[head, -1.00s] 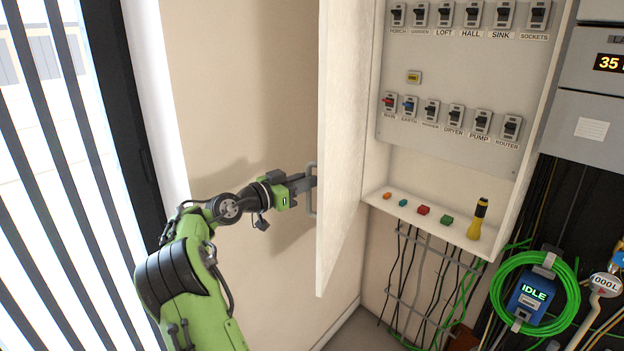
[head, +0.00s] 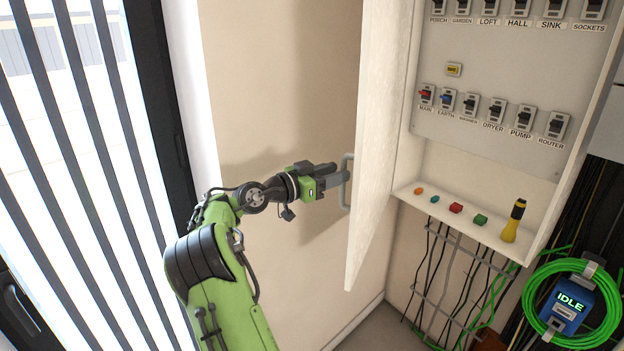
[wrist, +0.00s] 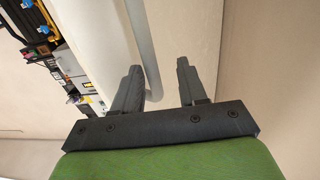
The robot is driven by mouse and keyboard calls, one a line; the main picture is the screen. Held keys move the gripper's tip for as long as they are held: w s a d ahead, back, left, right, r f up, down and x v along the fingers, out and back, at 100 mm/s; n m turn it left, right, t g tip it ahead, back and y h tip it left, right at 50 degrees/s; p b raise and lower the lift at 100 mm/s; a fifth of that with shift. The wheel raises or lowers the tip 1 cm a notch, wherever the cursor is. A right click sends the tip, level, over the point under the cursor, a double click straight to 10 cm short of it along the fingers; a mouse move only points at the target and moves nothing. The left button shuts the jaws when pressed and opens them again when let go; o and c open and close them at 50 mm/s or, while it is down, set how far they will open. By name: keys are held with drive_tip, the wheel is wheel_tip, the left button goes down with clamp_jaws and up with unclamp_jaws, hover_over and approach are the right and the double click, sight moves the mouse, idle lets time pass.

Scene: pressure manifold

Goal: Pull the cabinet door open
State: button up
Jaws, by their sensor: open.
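The white cabinet door (head: 378,150) stands swung out from the cabinet (head: 480,165), with the breakers inside in plain view. A grey bar handle (head: 345,195) is on the door's outer face, on the left in the head view. My gripper (head: 345,174) is at the handle, its fingers pointing toward the door. In the wrist view my gripper (wrist: 158,64) has its fingers spread apart. The handle bar (wrist: 143,45) shows between them, nearer the left finger. I cannot tell whether a finger touches it.
Small coloured blocks and a yellow torch (head: 515,220) sit on the cabinet's bottom ledge. Cables hang below it. A coiled green hose with a blue IDLE unit (head: 565,305) is at right. A beige wall (head: 275,80) and slatted window (head: 75,150) are at left.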

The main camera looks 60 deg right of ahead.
drive_tip(key=v, duration=1.4)
drive_tip(key=shift+a, duration=0.15)
